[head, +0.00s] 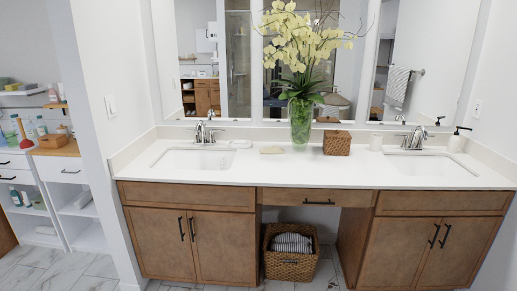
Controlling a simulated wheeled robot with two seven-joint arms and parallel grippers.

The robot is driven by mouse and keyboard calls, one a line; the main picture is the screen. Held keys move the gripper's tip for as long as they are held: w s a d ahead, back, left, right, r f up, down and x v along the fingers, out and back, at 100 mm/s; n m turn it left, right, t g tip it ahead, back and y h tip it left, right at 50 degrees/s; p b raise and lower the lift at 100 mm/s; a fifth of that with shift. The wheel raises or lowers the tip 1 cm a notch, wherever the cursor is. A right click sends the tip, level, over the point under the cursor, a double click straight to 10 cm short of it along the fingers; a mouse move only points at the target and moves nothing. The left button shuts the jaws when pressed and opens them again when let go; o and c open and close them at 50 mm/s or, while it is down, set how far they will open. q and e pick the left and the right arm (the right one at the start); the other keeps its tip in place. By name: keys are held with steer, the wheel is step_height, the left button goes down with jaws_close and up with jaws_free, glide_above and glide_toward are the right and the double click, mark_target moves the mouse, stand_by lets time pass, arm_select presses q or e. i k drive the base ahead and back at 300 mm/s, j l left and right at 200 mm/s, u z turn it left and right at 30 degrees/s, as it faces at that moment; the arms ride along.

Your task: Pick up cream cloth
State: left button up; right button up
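A small, flat cream item that looks like the folded cream cloth (271,150) lies on the white countertop (300,172), left of the green glass vase. It is too small to make out its folds. A whiter flat item (240,143) lies to its left, near the left sink; I cannot tell what it is. Neither of my grippers shows in the head view.
A green vase with yellow flowers (300,122) and a woven box (337,143) stand right of the cream item. Sinks (193,159) and (425,166) flank the counter. A basket (291,263) stands below. The counter's front middle is clear.

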mark_target(274, 150)
steer(key=i+z, duration=0.25)
steer(key=z, duration=0.2)
steer(key=i+j+z, duration=0.2)
steer(key=z, duration=0.3)
steer(key=i+j+z, duration=0.2)
steer(key=i+j, duration=0.5)
steer(key=i+j+z, duration=0.2)
steer(key=i+j, duration=0.45)
steer(key=j, duration=0.2)
steer(key=i+j, duration=0.5)
steer(key=j, duration=0.15)
